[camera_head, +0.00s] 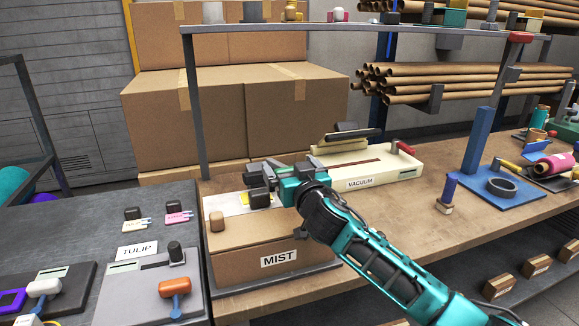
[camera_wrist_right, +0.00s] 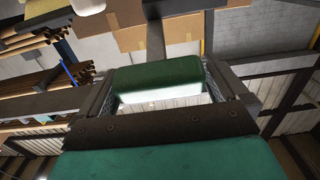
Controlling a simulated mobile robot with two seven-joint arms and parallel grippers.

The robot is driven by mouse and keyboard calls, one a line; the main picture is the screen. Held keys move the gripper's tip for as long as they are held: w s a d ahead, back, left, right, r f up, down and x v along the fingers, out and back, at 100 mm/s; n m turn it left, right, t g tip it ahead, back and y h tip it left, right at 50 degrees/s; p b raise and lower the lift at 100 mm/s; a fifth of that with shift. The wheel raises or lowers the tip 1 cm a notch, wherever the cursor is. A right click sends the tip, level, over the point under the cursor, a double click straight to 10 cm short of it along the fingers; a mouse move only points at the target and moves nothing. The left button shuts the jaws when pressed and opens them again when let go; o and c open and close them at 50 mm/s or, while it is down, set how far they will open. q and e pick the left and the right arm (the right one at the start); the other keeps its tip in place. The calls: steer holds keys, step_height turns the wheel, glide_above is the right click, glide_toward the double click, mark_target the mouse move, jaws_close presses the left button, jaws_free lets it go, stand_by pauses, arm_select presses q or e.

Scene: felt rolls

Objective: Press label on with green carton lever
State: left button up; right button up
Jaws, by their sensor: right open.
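A brown carton (camera_head: 240,262) with a "MIST" sign on its front stands at the bench's left end. A pale sheet with a yellow patch (camera_head: 236,202), possibly the label, lies on its top, partly hidden by my gripper. A tan knob (camera_head: 217,222) stands at the top's front left. My right gripper (camera_head: 263,181) is open, low over the carton's top. In the right wrist view a dark green block (camera_wrist_right: 160,78), perhaps the lever's handle, lies between the fingers; I cannot tell whether they touch it. In the head view the lever is not clearly seen. My left gripper is not in view.
A cream "VACUUM" tray (camera_head: 395,176) with a red-knobbed lever stands behind right of the carton. A blue stand (camera_head: 478,140) is farther right. A grey table (camera_head: 70,232) at left holds a "TULIP" board. A shelf (camera_head: 330,28) runs above; bench between is clear.

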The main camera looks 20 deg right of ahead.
steer(key=shift+w, duration=0.4)
steer(key=c, duration=1.2)
steer(key=shift+w+r, duration=0.1)
steer(key=shift+c, duration=0.2)
